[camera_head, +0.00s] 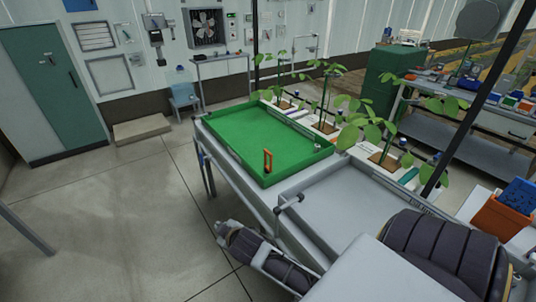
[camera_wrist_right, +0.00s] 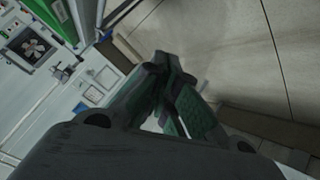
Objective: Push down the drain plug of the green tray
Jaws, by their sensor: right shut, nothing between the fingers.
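The green tray (camera_head: 245,128) lies on the near bench in the head view. An orange upright bracket-like piece (camera_head: 268,161) stands near its front corner; I cannot tell whether it is the drain plug or its handle. My right gripper (camera_head: 224,231) is low in the head view, in front of the bench and apart from the green tray. Its shut, empty fingers (camera_wrist_right: 168,68) show in the right wrist view. A strip of green (camera_wrist_right: 38,12), probably the tray, shows at that view's top left. My left gripper is not in view.
A grey tray (camera_head: 336,202) lies next to the green one, with a grey bent fitting (camera_head: 288,201) at its edge. Potted plants (camera_head: 383,158) stand along the bench's far side. A dark post (camera_head: 470,110) rises at the right. The floor (camera_head: 120,215) left of the bench is clear.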

